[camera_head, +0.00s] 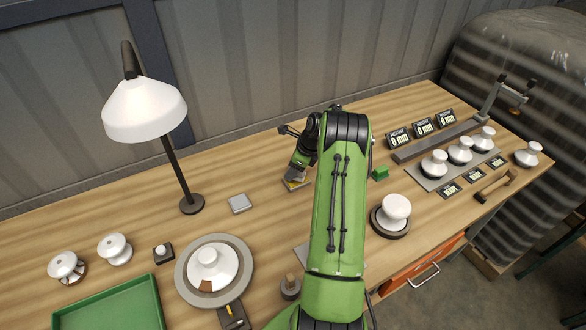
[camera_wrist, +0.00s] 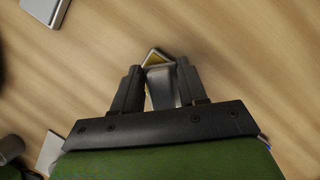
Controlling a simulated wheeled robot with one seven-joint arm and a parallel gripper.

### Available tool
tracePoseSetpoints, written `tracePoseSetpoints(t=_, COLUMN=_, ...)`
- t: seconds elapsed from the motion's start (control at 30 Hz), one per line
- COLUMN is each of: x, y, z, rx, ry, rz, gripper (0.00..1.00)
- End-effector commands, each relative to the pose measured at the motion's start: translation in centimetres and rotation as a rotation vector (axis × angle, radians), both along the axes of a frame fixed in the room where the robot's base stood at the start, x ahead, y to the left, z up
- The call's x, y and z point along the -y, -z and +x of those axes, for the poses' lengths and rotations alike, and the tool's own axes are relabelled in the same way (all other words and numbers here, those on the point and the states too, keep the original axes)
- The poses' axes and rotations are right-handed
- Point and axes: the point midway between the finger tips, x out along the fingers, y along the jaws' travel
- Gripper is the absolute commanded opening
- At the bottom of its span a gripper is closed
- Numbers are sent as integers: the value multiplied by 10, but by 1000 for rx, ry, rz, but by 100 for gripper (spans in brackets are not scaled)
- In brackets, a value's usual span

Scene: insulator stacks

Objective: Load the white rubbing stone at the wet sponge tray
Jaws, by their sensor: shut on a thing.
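My gripper (camera_wrist: 159,80) is shut on a pale grey-white block, the rubbing stone (camera_wrist: 163,88), which shows between the two dark fingers in the wrist view. Just past the fingertips is the small sponge tray (camera_wrist: 147,55) with a yellow patch in it. In the head view the tray (camera_head: 287,187) lies on the bench below my gripper (camera_head: 297,172), partly covered by it. The stone's far end overlaps the tray in the wrist view; I cannot tell whether they touch.
A flat grey block (camera_head: 239,203) lies left of the tray. A lamp (camera_head: 192,204) stands farther left. A round plate with a white insulator (camera_head: 208,262) and a green tray (camera_head: 110,308) are at front left. A small green block (camera_head: 380,173) and another insulator (camera_head: 396,208) are right of my arm.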

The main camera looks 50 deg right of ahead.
Motion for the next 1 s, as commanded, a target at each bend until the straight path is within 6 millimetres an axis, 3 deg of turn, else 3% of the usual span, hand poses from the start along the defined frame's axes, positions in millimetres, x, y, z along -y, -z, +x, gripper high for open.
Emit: tracePoseSetpoints(t=1.0, x=0, y=8, z=0, rx=0, ry=-1, rz=0, gripper=18)
